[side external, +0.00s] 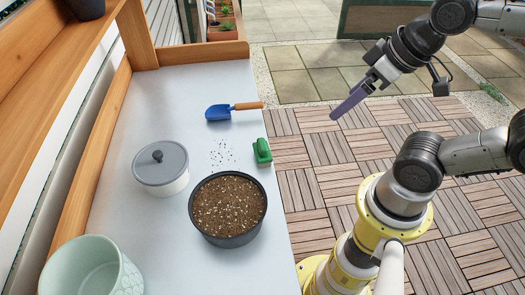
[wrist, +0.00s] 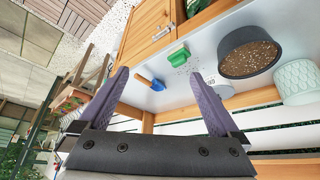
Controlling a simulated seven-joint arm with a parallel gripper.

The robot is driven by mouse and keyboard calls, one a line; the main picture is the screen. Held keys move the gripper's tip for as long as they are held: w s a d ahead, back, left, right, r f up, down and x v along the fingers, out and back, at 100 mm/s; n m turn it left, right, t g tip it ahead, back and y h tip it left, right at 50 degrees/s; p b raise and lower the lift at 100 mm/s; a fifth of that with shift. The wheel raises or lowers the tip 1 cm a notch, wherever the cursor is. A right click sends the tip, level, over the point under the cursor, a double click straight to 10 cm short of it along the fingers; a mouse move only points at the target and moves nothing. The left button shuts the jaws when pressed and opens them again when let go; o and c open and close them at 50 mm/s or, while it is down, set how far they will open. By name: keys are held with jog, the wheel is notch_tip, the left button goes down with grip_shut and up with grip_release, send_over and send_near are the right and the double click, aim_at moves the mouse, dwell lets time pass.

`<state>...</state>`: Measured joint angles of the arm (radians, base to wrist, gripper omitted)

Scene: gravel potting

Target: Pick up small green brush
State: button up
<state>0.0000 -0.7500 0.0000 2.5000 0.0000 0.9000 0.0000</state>
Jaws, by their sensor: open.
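The small green brush (side external: 262,151) lies on the white tabletop near its right edge, right of some scattered dark specks. It also shows in the wrist view (wrist: 179,58), beyond my fingers and apart from them. My gripper (side external: 342,112) is up over the wooden deck, to the right of the table, clear of the brush. In the wrist view its two purple fingers (wrist: 160,95) are spread apart with nothing between them at the tips.
A blue trowel (side external: 219,112) with a wooden handle lies behind the brush. A dark pot of soil (side external: 228,237), a grey-lidded white container (side external: 160,181) and a pale green pot (side external: 86,277) stand on the table. A wooden ledge (side external: 190,54) bounds the table's far end.

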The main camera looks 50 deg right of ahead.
jog(key=n+g, duration=0.6)
jog(key=n, duration=0.4)
send_over(263, 143)
notch_tip(263, 143, down, 6)
jog(key=f, duration=0.7)
jog(key=shift+s+a+f, duration=0.1)
jog(key=shift+s+f, duration=0.1)
jog(key=shift+w+f, duration=0.2)
jog(key=shift+f, duration=3.05)
